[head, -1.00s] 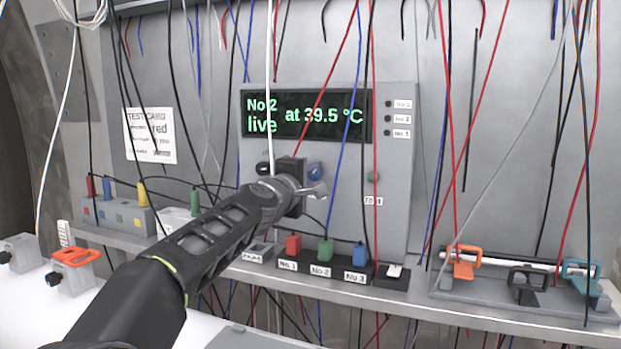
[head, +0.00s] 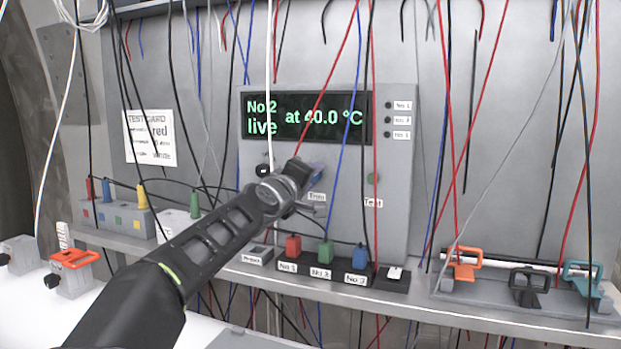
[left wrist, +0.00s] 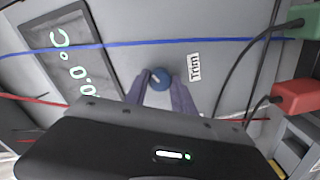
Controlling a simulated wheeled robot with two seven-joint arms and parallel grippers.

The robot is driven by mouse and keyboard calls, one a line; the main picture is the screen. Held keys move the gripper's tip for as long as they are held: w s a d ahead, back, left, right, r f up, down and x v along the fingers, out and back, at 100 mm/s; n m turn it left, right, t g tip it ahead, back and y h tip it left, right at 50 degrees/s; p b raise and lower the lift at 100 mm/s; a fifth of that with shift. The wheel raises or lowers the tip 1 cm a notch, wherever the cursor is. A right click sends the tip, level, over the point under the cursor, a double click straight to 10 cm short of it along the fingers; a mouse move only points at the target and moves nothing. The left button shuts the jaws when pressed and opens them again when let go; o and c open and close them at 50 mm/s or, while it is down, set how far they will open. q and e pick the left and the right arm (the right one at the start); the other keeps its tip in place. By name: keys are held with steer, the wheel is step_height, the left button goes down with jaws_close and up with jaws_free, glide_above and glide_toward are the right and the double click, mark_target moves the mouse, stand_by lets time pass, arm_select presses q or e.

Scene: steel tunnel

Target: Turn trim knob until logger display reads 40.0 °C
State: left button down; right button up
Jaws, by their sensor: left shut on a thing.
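The logger display (head: 306,117) on the grey panel reads "No 2 live at 40.0 °C" in green. The blue trim knob (left wrist: 160,78) shows in the left wrist view beside its "Trim" label (left wrist: 195,67). My left gripper (left wrist: 160,84) has a finger on each side of the knob and is shut on it. In the head view my left gripper (head: 308,174) reaches the panel below the display and hides most of the knob. My right gripper is in neither view now.
Red, green and blue plugs labelled No 1, No 2 and No 3 (head: 325,252) stand on the shelf below the panel.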

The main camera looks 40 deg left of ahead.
arm_select(q)
steer(key=shift+f, duration=0.1)
steer(key=c, duration=1.1)
jaws_free()
steer(key=shift+o, duration=0.2)
steer(key=b+v, duration=0.1)
steer(key=v, duration=0.6)
steer(key=shift+s, duration=0.35)
steer(key=shift+d, duration=0.1)
